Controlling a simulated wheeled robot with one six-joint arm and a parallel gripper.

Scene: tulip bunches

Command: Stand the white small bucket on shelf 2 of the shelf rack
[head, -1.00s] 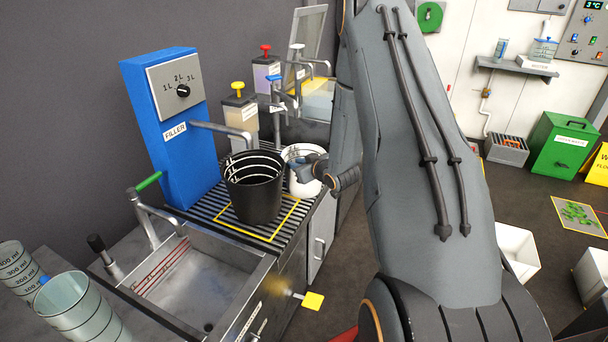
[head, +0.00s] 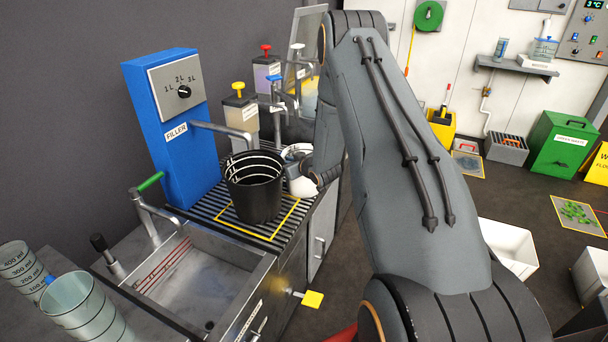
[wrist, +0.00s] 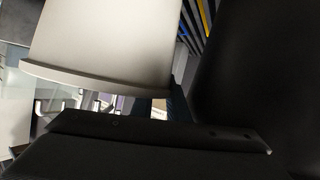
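The white small bucket (head: 300,184) is at the far right of the slatted filler counter, just behind the black bucket (head: 254,190), which hides part of it. My gripper (head: 304,178) is right at the white bucket, on its right side as the head view shows it. In the wrist view the pale bucket wall and its rim (wrist: 105,45) fill the upper left, close to the dark gripper part (wrist: 150,135) along the bottom. The fingertips are not clearly visible, so I cannot tell whether they grip the bucket. I cannot make out the shelf rack.
The black bucket stands inside a yellow outline beside the blue filler (head: 165,130), under its spout. A sink (head: 200,275) is in front, with clear measuring cups (head: 80,305) at left. Dispensers with coloured knobs (head: 240,115) stand behind. White bins (head: 508,248) are on the floor at right.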

